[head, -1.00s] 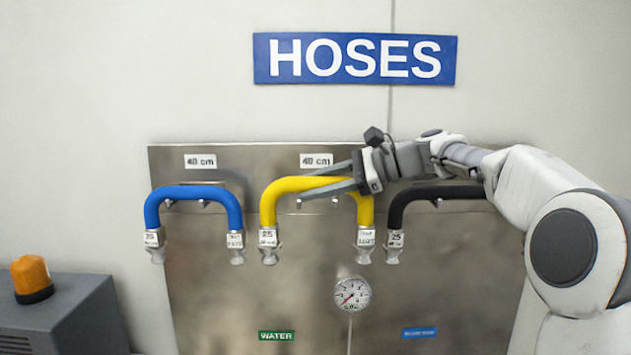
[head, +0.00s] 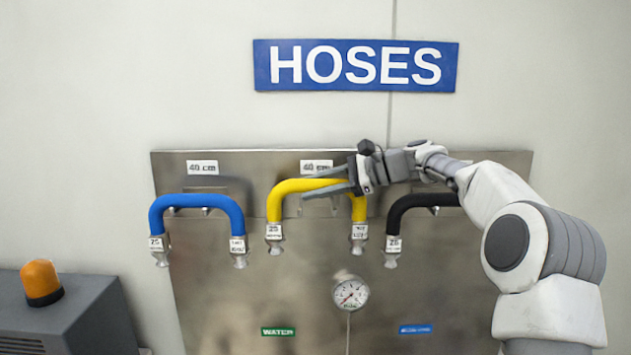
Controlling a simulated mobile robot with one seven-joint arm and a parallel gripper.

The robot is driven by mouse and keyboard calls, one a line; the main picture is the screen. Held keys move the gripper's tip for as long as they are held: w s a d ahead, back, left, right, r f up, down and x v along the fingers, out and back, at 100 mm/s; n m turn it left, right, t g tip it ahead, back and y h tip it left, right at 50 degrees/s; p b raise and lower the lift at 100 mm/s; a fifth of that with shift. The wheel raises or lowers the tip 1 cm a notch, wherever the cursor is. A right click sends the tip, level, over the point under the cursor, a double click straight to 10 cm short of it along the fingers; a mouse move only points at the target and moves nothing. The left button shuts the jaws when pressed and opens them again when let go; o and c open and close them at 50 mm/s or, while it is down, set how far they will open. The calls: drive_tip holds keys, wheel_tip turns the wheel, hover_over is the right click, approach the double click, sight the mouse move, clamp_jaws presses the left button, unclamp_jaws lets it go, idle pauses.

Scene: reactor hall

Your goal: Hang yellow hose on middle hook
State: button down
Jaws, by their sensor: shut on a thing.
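The yellow hose (head: 288,189) is an upside-down U with metal couplings at both hanging ends. It is in front of the steel panel, below the middle "40 cm" label, between the blue and black hoses. My gripper (head: 325,190) reaches in from the right and is shut on the yellow hose at its top, one finger above and one below. The middle hook is mostly hidden behind the hose and fingers, so I cannot tell whether the hose rests on it.
A blue hose (head: 196,200) hangs on the left and a black hose (head: 402,207) on the right, close to the yellow one. A gauge (head: 350,293) sits below on the steel panel (head: 225,300). A grey box (head: 80,312) with an orange lamp (head: 41,279) stands at lower left.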

drive_tip(key=shift+w+r, duration=0.2)
drive_tip(key=shift+w, duration=0.15)
drive_tip(key=shift+f+b, duration=0.75)
drive_tip(key=shift+f, duration=0.8)
drive_tip(key=shift+s+f, duration=0.1)
drive_tip(key=shift+f, duration=0.15)
